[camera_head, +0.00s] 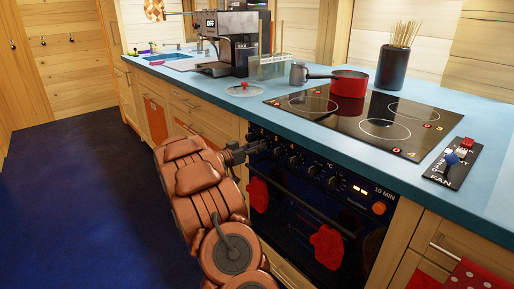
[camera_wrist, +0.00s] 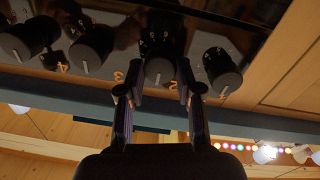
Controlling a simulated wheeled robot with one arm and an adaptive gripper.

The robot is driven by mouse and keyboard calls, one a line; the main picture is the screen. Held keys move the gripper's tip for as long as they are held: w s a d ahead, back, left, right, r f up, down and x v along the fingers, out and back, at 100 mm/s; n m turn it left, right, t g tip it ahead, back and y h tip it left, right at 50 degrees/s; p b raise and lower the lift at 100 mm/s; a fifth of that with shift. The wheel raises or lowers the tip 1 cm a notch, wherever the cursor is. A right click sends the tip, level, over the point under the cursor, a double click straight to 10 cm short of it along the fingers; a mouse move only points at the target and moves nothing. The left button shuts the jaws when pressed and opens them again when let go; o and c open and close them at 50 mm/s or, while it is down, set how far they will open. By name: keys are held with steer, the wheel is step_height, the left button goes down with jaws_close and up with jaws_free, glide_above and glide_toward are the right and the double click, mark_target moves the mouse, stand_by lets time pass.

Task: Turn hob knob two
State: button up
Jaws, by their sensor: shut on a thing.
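The hob knobs are dark round knobs in a row on the black oven front, below the blue counter edge. In the wrist view, hob knob two (camera_wrist: 160,66) sits between my two fingertips, with an orange 2 beside it and a pale pointer line on its face. My gripper (camera_wrist: 157,94) is shut on this knob. In the head view my gripper (camera_head: 256,148) reaches the left end of the knob row and hides the knob it holds. The glass hob (camera_head: 355,115) lies above on the counter.
Neighbouring knobs stand close on both sides: one marked 3 (camera_wrist: 91,48) and an end knob (camera_wrist: 222,73). Red oven mitts (camera_head: 327,246) hang on the oven front. A red saucepan (camera_head: 350,84) stands on the hob. The blue floor (camera_head: 80,200) at left is clear.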

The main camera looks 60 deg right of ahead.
jaws_close()
steer(key=shift+m, duration=0.3)
steer(key=m, duration=0.3)
steer(key=shift+b, duration=0.4)
steer(key=m+b, duration=0.1)
steer(key=m, duration=0.1)
steer(key=m+b, duration=0.1)
steer(key=m, duration=0.1)
steer(key=shift+f+m, duration=0.2)
steer(key=shift+m, duration=0.1)
steer(key=m+b, duration=0.3)
steer(key=m, duration=0.1)
steer(key=shift+s+t, duration=0.1)
steer(key=shift+t, duration=0.3)
steer(key=m+b, duration=0.3)
steer(key=m, duration=0.2)
steer(key=shift+b, duration=0.4)
steer(key=shift+s+r, duration=0.1)
steer(key=o, duration=0.8)
jaws_free()
steer(key=shift+r, duration=0.1)
